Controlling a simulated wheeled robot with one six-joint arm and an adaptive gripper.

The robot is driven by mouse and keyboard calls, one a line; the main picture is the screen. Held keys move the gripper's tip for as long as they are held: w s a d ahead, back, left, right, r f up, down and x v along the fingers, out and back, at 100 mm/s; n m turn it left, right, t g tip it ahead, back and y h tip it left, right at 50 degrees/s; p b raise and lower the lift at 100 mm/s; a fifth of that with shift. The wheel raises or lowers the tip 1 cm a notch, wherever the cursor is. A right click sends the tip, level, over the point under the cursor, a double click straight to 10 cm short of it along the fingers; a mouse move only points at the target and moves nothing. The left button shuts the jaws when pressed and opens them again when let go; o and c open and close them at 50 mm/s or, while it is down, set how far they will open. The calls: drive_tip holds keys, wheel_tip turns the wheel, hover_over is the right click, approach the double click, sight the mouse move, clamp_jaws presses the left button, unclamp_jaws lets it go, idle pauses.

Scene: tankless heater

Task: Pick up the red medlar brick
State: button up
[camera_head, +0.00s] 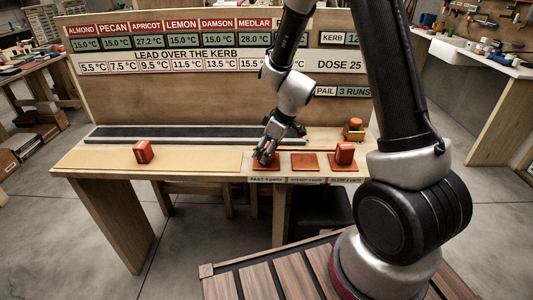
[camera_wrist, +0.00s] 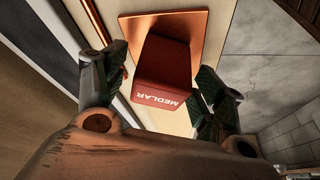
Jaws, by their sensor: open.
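The red medlar brick (camera_wrist: 162,80) shows in the wrist view with white lettering "MEDLAR" on its face. It stands on a copper-coloured square pad (camera_wrist: 190,20). My gripper (camera_wrist: 162,72) is open, with one finger to the left of the brick and the other to its right. Clear gaps or contact at the fingertips are hard to tell. In the head view my gripper (camera_head: 266,158) is down over the left of three pads on the bench and hides most of the brick there.
Another red brick (camera_head: 143,152) sits on the bench's left part, and one (camera_head: 344,152) stands on the right pad. The middle pad (camera_head: 304,162) is bare. A dark strip (camera_head: 190,133) runs along the back. An orange-topped object (camera_head: 353,128) stands at the back right.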

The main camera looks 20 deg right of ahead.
drive_tip(key=c, duration=1.3)
drive_tip(key=shift+o, duration=0.2)
wheel_tip(320, 180, up, 10)
